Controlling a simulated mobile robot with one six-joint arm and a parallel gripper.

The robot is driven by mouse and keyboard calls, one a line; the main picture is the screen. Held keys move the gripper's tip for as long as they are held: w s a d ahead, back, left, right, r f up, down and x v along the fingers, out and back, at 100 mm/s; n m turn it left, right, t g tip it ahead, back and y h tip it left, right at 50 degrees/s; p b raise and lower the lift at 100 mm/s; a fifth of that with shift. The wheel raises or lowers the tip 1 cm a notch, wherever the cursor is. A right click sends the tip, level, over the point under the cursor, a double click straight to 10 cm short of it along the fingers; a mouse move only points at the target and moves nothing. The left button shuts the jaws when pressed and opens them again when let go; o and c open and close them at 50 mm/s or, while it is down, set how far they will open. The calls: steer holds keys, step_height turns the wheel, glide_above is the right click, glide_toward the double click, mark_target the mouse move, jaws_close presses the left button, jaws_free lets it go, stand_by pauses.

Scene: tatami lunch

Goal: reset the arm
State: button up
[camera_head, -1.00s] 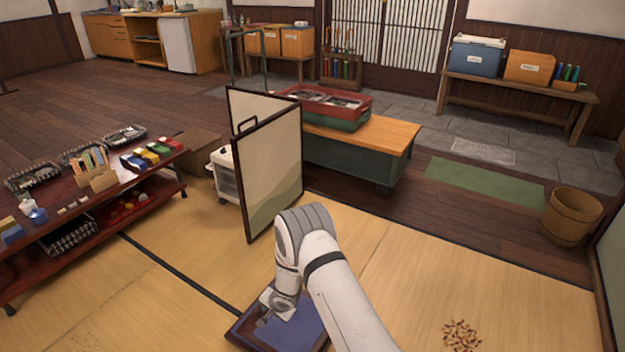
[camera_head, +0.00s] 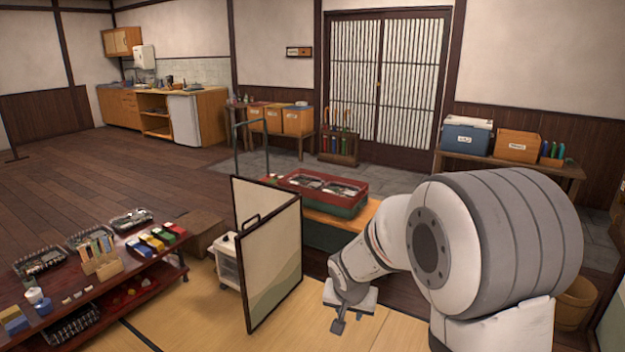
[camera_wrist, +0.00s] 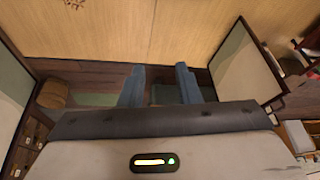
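My gripper (camera_head: 342,315) hangs in the air in front of the folding screen's right side, over the tatami, with my white arm bent beside it. In the wrist view its two blue-grey fingers (camera_wrist: 160,86) stand apart with nothing between them, so it is open and empty. My large grey arm joint fills the right of the head view and hides part of the floor and bench there.
The folding screen (camera_head: 270,265) stands close to the left of my gripper. A low bench (camera_head: 318,217) with a red and green crate (camera_head: 345,196) is behind. A dark red shelf table (camera_head: 130,270) with trays stands left. A wooden bucket (camera_head: 575,300) is at right.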

steer(key=s+d+r+n+p, duration=0.1)
steer(key=s+d+r+p, duration=0.1)
steer(key=s+r, duration=0.5)
steer(key=s+d+r+n+g+p, duration=0.1)
steer(key=s+d+r+p, duration=0.1)
steer(key=s+r+p, duration=0.3)
steer(key=s+d+r+n+p, duration=0.1)
steer(key=s+r+p, duration=0.3)
steer(key=s+r, duration=0.6)
steer(key=s+d, duration=0.1)
steer(key=s, duration=0.1)
steer(key=shift+s+d+r+g+y, duration=0.2)
steer(key=shift+s+r+g+y, duration=0.1)
steer(key=shift+s+g+y, duration=0.1)
